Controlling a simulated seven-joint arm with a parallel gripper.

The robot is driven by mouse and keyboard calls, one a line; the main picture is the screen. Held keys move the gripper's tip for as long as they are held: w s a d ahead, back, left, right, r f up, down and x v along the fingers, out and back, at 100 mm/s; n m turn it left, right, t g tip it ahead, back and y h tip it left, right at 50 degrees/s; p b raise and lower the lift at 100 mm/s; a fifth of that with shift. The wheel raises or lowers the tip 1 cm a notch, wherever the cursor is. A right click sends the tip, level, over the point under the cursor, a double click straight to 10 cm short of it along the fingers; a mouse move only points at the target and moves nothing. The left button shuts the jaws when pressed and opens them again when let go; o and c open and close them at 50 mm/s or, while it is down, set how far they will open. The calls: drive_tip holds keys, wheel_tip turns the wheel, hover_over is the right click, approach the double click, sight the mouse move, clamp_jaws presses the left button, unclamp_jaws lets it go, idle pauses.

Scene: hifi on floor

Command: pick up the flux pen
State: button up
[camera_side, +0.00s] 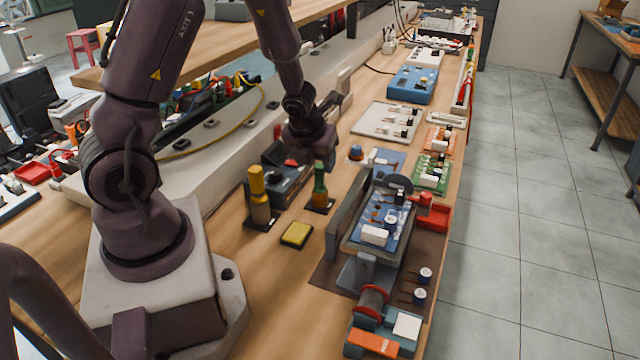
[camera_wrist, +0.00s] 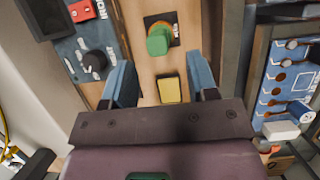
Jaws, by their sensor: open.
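A green-capped upright pen (camera_side: 320,188) with an amber lower body stands on a small dark base, and I take it to be the flux pen, though no label is readable. A similar yellow-capped one (camera_side: 258,192) stands to its left. My gripper (camera_side: 311,158) is just above the green-capped pen, pointing down. In the wrist view, the green cap (camera_wrist: 159,41) shows from above, beyond and roughly between the blue-padded fingers of my gripper (camera_wrist: 160,62). The fingers are apart with nothing held. In the side view, my gripper partly covers the area behind the pen.
A yellow sponge (camera_side: 296,234) lies in front of the pens. A dark blue-grey box (camera_side: 285,183) stands close behind them. To the right is a board holder (camera_side: 375,232) with a blue circuit board. Bare wood shows between the sponge and the holder.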

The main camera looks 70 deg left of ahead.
sight(319, 167)
drive_tip(key=shift+x, duration=3.35)
drive_tip(key=shift+w+a+r, duration=0.1)
drive_tip(key=shift+w+a, duration=0.05)
drive_tip(key=shift+a, duration=0.05)
drive_tip(key=shift+c, duration=0.4)
drive_tip(key=c, duration=0.8)
